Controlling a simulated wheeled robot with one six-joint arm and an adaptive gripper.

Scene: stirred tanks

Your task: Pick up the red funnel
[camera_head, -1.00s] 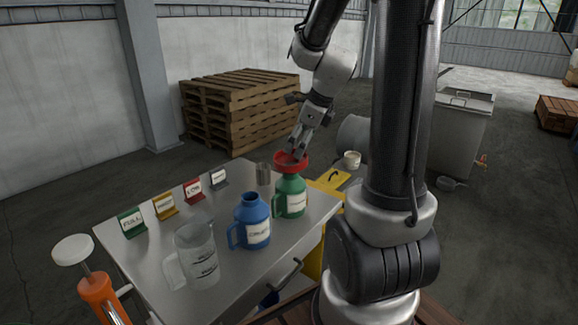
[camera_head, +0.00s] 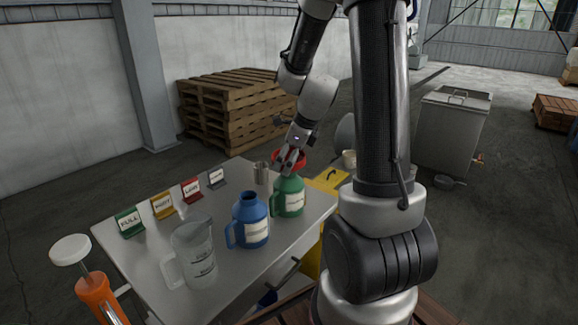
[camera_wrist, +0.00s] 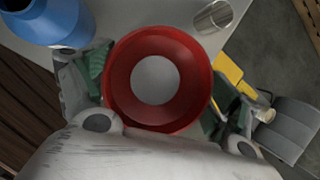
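The red funnel (camera_head: 301,157) sits on top of the green jug (camera_head: 289,197) at the table's far right corner. In the wrist view the funnel (camera_wrist: 122,85) is a wide red ring seen from above, with a pale round patch in its middle. My gripper (camera_head: 289,166) is down at the funnel and hides part of it in the head view. In the wrist view its two fingers stand apart on the left and right sides of the funnel. They are close to the rim; contact is not clear. The spout is hidden.
A blue jug (camera_head: 249,222) stands close to the left of the green jug, and a clear pitcher (camera_head: 195,255) is nearer. A metal cup (camera_head: 261,173) stands behind. Several coloured label stands (camera_head: 163,206) line the table's (camera_head: 150,262) back left edge.

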